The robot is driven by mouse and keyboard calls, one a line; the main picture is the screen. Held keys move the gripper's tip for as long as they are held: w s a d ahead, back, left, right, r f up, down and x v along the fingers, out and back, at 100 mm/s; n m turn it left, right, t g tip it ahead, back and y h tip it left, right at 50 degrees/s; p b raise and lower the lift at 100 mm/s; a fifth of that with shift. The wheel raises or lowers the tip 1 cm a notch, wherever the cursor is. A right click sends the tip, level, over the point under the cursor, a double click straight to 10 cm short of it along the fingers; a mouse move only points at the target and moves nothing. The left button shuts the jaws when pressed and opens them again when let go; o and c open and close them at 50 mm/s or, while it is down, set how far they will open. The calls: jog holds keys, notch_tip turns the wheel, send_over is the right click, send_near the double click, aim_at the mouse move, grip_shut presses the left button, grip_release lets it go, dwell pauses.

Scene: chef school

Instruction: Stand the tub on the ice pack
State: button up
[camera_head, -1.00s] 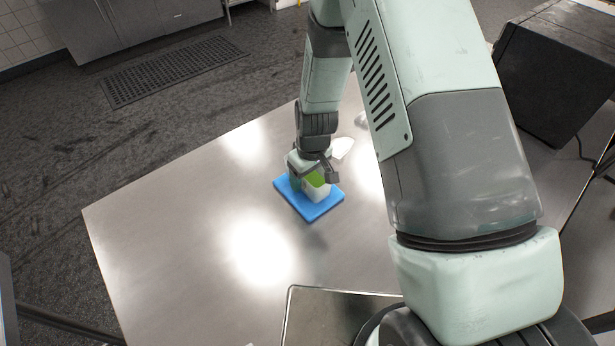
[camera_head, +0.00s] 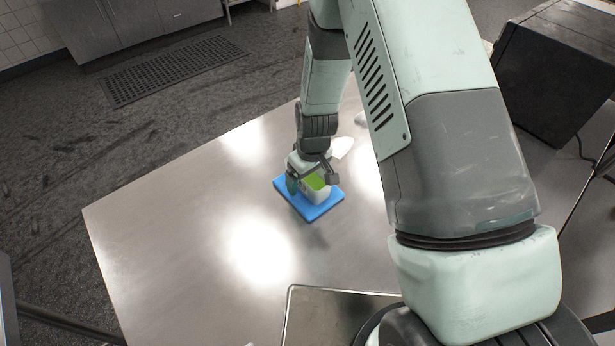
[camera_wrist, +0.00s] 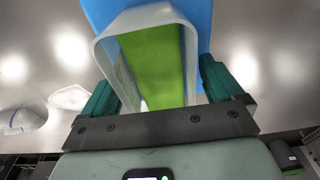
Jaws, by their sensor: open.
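The tub (camera_head: 319,192) is white with green inside, and it stands on the blue ice pack (camera_head: 318,212) on the steel table. In the wrist view the tub (camera_wrist: 189,30) fills the middle, with the ice pack (camera_wrist: 203,12) behind it. My gripper (camera_head: 311,182) is at the tub from above. Its green-padded fingers (camera_wrist: 158,85) are open, one on each side of the tub. In the wrist view, a gap shows beside the right finger; whether the left finger touches the tub I cannot tell. Part of the tub is hidden by my gripper.
A white item (camera_head: 342,147) lies on the table behind the ice pack; the wrist view shows a whitish bowl-like thing (camera_wrist: 22,118) and a white dish (camera_wrist: 70,97) at left. A metal tray (camera_head: 335,312) is at the table's front. The left tabletop (camera_head: 180,230) is clear.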

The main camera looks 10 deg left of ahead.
notch_tip(320, 180, up, 12)
jog(key=d, duration=0.1)
jog(key=shift+s+f, duration=0.2)
jog(key=shift+s, duration=0.25)
notch_tip(320, 180, up, 12)
jog(key=m+t, duration=0.1)
jog(key=m, duration=0.1)
send_over(312, 179)
jog(key=s+d, duration=0.1)
jog(key=d, duration=0.3)
jog(key=s+d+r+m+t, duration=0.15)
jog(key=s+d+r, duration=0.25)
jog(key=r, duration=0.4)
jog(key=s+d+r+m+t, duration=0.1)
jog(key=s+d+r+m, duration=0.1)
jog(key=s+r, duration=0.3)
jog(key=s+d+r+m+t+h, duration=0.1)
jog(key=s+d+r+m, duration=0.2)
jog(key=s, duration=0.8)
jog(key=shift+d+r, duration=0.85)
jog(key=shift+d, duration=0.15)
